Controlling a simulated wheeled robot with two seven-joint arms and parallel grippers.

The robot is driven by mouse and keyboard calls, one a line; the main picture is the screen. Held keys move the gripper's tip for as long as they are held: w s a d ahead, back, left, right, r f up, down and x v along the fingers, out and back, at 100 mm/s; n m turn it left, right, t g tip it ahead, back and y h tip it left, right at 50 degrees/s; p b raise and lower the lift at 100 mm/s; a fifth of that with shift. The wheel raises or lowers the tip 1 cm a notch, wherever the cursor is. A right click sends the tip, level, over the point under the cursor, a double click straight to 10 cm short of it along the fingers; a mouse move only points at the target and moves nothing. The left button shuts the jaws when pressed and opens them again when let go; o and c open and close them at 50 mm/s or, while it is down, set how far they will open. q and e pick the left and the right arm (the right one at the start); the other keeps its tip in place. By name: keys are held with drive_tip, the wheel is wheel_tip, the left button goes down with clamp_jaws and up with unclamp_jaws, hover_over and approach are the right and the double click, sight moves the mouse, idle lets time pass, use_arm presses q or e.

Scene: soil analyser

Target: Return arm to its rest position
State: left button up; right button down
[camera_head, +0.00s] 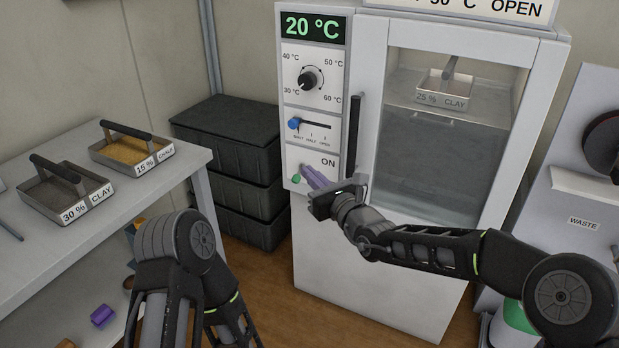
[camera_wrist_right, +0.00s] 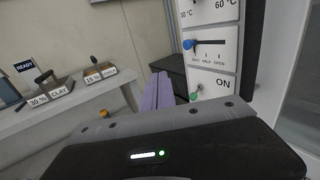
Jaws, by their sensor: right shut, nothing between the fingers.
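My right gripper (camera_head: 314,178) is shut and empty, its purple fingers together beside the ON panel of the white oven (camera_head: 345,250). Its fingers also show in the right wrist view (camera_wrist_right: 158,92), left of the green button (camera_wrist_right: 195,96). In the head view the green button (camera_head: 296,180) is just left of the fingertips; I cannot tell whether they touch. My right arm (camera_head: 420,250) reaches in from the right across the oven front. My left arm (camera_head: 180,245) is folded at the lower left, and its gripper is out of view.
The oven display (camera_head: 312,28) reads 20 °C. A 25 % CLAY tray (camera_head: 443,93) sits behind the glass. The door handle (camera_head: 354,135) is close to my right wrist. Black crates (camera_head: 235,150) stand left. Trays of 30 % CLAY (camera_head: 62,192) and 15 % CHALK (camera_head: 130,152) are on the table.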

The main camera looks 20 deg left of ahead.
drive_tip(key=shift+s, duration=0.25)
drive_tip(key=s+a+f+n+g, duration=0.3)
drive_tip(key=s+f+n+g, duration=0.35)
drive_tip(key=s+f, duration=0.4)
drive_tip(key=s+d+f+n+g+h+p, duration=0.1)
drive_tip(key=s+d+f+n+h, duration=0.15)
drive_tip(key=f, duration=0.25)
drive_tip(key=s+d+f+n+g+h+p, duration=0.1)
drive_tip(key=s+d+f+n, duration=0.25)
drive_tip(key=f, duration=0.25)
drive_tip(key=s+d+f+n+g+h, duration=0.2)
drive_tip(key=s+d+f, duration=0.1)
drive_tip(key=f, duration=0.2)
drive_tip(key=s+d+f+n+h+p, duration=0.2)
drive_tip(key=s+d+f+n, duration=0.15)
drive_tip(key=d, duration=0.25)
drive_tip(key=s+d+f+n+h+p, duration=0.1)
drive_tip(key=s+d+f+n+p, duration=0.1)
drive_tip(key=s+d+f+n, duration=0.3)
drive_tip(key=s+d+r+n+p, duration=0.1)
drive_tip(key=s+d+p, duration=0.1)
drive_tip(key=s+d, duration=0.2)
drive_tip(key=s+d+r+n+g+p, duration=0.1)
drive_tip(key=s+d+r+p, duration=0.1)
drive_tip(key=s, duration=0.6)
drive_tip(key=d+p, duration=0.1)
drive_tip(key=d, duration=0.1)
drive_tip(key=shift+d+r+p, duration=0.25)
drive_tip(key=shift+d+p, duration=0.1)
drive_tip(key=shift+d, duration=0.05)
